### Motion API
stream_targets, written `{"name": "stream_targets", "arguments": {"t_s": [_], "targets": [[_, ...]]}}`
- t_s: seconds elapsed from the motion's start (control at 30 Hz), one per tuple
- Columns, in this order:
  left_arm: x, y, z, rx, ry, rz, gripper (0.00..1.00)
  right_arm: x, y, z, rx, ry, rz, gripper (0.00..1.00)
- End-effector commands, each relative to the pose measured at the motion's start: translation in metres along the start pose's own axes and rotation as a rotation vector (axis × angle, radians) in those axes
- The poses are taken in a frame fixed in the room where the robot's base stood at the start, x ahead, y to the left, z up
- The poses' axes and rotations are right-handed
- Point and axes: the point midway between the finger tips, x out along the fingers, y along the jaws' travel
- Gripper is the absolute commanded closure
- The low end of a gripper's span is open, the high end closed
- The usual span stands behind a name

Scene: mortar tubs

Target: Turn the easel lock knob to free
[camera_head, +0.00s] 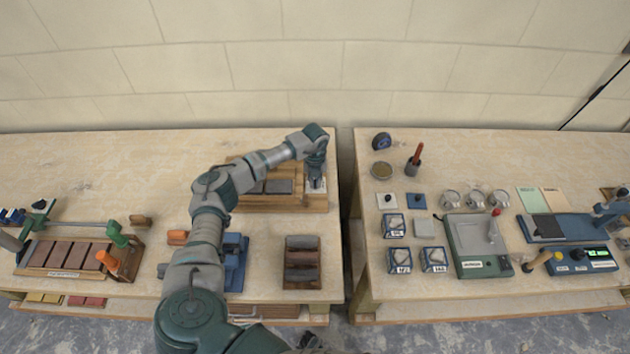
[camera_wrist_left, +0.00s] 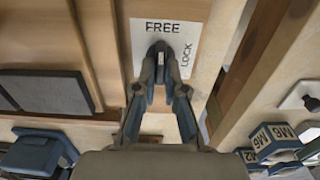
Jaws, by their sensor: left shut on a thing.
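The easel (camera_head: 265,204) is a wooden stand with dark grey slabs, at the back right of the left table. Its white label plate (camera_wrist_left: 196,32) reads FREE at the top and LOCK, turned sideways, at the right. The dark lock knob (camera_wrist_left: 160,47) stands on this plate, just below the word FREE. My left gripper (camera_wrist_left: 161,82) is shut on the knob, pointing down at the easel's right end in the head view (camera_head: 316,182). The fingers hide much of the knob, so its exact pointing is hard to tell. My right gripper is not in view.
A tray of dark bricks (camera_head: 302,243) stands in front of the easel. A gap (camera_head: 349,215) separates the tables. The right table holds blue-framed cubes (camera_head: 400,260), tins (camera_head: 475,198) and a grey-green device (camera_head: 474,243). The left table's back left is clear.

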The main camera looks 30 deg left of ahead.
Motion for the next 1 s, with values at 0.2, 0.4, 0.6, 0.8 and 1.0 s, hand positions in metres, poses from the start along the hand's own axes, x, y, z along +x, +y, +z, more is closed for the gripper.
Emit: {"name": "stream_targets", "arguments": {"t_s": [0.2,0.4,0.6,0.8,1.0], "targets": [[0.001,0.001,-0.001,-0.001,0.002,0.003,0.65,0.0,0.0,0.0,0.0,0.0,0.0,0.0],[0.0,0.0,0.0,0.0,0.001,0.001,0.65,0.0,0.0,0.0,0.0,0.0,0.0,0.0],[-0.017,0.0,0.001,0.0,-0.001,-0.001,0.65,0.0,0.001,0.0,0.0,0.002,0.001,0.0],[-0.061,0.0,0.001,0.001,-0.002,0.0,0.65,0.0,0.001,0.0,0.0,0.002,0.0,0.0],[-0.099,0.0,0.002,-0.001,0.0,0.0,0.65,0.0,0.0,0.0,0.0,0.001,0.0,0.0]]}}
